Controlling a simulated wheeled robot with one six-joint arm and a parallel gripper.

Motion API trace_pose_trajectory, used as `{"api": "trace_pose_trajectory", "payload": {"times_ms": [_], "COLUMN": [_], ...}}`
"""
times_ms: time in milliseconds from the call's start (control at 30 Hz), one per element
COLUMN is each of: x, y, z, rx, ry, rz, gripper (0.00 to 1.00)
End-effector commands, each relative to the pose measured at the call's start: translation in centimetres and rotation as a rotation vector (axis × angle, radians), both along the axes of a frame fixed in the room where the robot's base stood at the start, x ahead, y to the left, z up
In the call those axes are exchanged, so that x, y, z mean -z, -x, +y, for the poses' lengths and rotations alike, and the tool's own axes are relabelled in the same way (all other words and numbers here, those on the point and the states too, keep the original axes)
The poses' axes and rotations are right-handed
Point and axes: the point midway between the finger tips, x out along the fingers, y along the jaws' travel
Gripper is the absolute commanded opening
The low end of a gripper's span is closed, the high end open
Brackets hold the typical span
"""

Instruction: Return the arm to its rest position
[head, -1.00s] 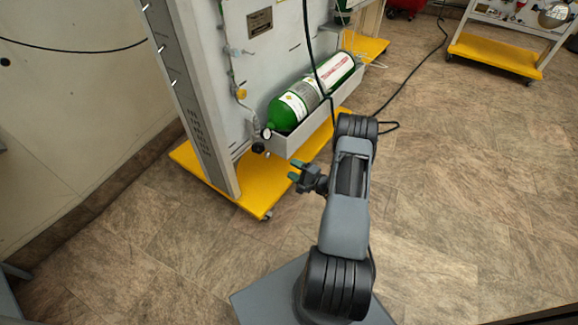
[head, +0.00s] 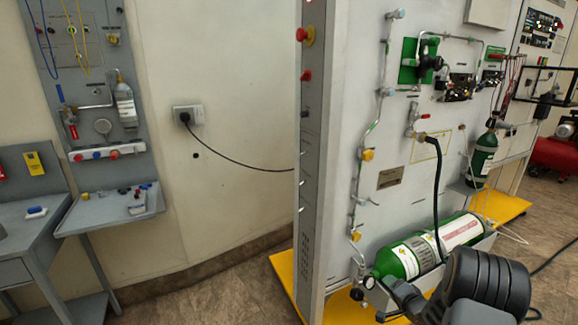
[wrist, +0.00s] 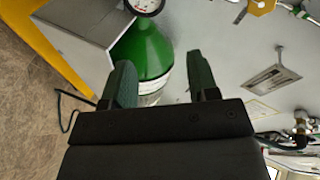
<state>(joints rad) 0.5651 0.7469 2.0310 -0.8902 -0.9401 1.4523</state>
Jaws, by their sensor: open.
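My gripper (wrist: 160,85) is open in the wrist view, its two dark green fingers apart with no object held between them. Beyond the fingers is a green oxygen cylinder (wrist: 146,48), and no contact with it shows. In the head view the same cylinder (head: 430,246) lies in a grey tray on the trainer panel. My arm rises at the lower right of the head view, in front of the tray. The fingertips are not clear in that view.
The tall trainer panel (head: 335,160) stands on a yellow base (head: 290,280) close to my arm. A black hose (head: 437,190) hangs down to the cylinder. A grey workbench (head: 30,235) is at the left. A wall socket (head: 188,115) feeds a black cable. Floor shows between bench and panel.

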Motion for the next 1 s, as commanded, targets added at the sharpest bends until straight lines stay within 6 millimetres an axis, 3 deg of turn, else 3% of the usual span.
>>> {"api": "trace_pose_trajectory", "payload": {"times_ms": [33,200,367,500,600,800,1000], "x": [-5.6,-17.0,-26.4,-32.5,-35.6,-38.9,-40.0], "y": [-0.5,0.9,5.6,11.3,15.4,21.8,24.7], "z": [0.6,2.7,6.3,10.1,12.8,16.6,18.3], "rx": [0.007,0.021,-0.05,-0.194,-0.327,-0.574,-0.701], "ry": [0.122,0.483,0.704,0.806,0.841,0.864,0.865], "rz": [0.024,0.188,0.372,0.52,0.593,0.665,0.684], "gripper": [0.54,0.54,0.54,0.54,0.54,0.54,0.54]}}
